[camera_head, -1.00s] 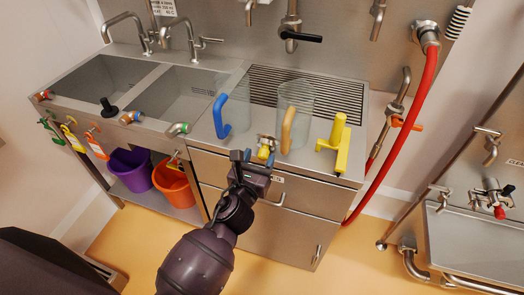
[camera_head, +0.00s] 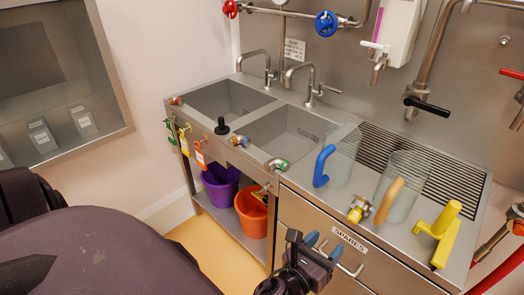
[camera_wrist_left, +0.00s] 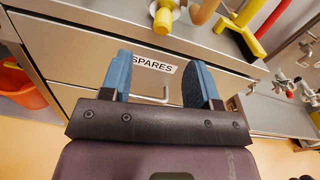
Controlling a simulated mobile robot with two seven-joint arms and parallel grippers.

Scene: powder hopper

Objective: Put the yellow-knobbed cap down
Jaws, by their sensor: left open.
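The yellow-knobbed cap (camera_head: 359,208) rests on the steel counter near its front edge, between the blue-handled jug and the orange-handled jug. Its yellow knob (camera_wrist_left: 163,20) shows at the top of the left wrist view. My left gripper (camera_head: 322,246) is open, with blue finger pads and nothing between them. It is below and in front of the counter edge, before the SPARES drawer, apart from the cap. In the left wrist view the gap between the fingers (camera_wrist_left: 163,78) shows only the drawer front and handle. My right gripper is not in view.
The blue-handled jug (camera_head: 341,160), orange-handled jug (camera_head: 403,190) and a yellow tool (camera_head: 440,233) stand on the counter. Two sinks (camera_head: 229,100) lie to the left. A purple bucket (camera_head: 220,187) and an orange bucket (camera_head: 252,213) sit on the shelf below. The SPARES drawer handle sticks out.

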